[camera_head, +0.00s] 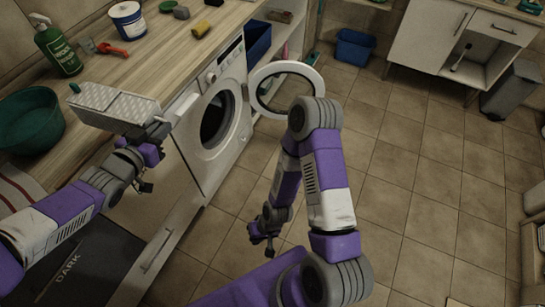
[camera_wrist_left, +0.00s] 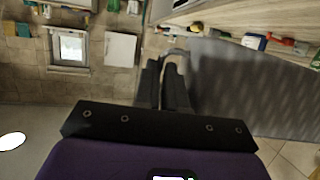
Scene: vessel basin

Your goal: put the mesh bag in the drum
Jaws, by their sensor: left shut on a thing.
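The mesh bag (camera_head: 113,102) is a pale grey, patterned, box-like shape held above the left side of the counter edge, left of the washer. My left gripper (camera_head: 158,131) is shut on the bag's near right end. In the left wrist view the closed fingers (camera_wrist_left: 167,82) have the bag (camera_wrist_left: 255,88) reaching out to the right. The washer's drum (camera_head: 216,119) shows as a dark round opening, to the right of the bag and apart from it. Its round door (camera_head: 286,88) stands swung open. My right gripper (camera_head: 264,238) hangs low over the floor, empty, with its fingers apart.
The wooden counter (camera_head: 172,48) carries a green bottle (camera_head: 57,46), a white-blue tub (camera_head: 127,20), a red scoop (camera_head: 112,50) and a sponge (camera_head: 200,29). A green basin (camera_head: 29,119) is at left. My right arm stands near the open door. Tiled floor (camera_head: 405,180) is clear at right.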

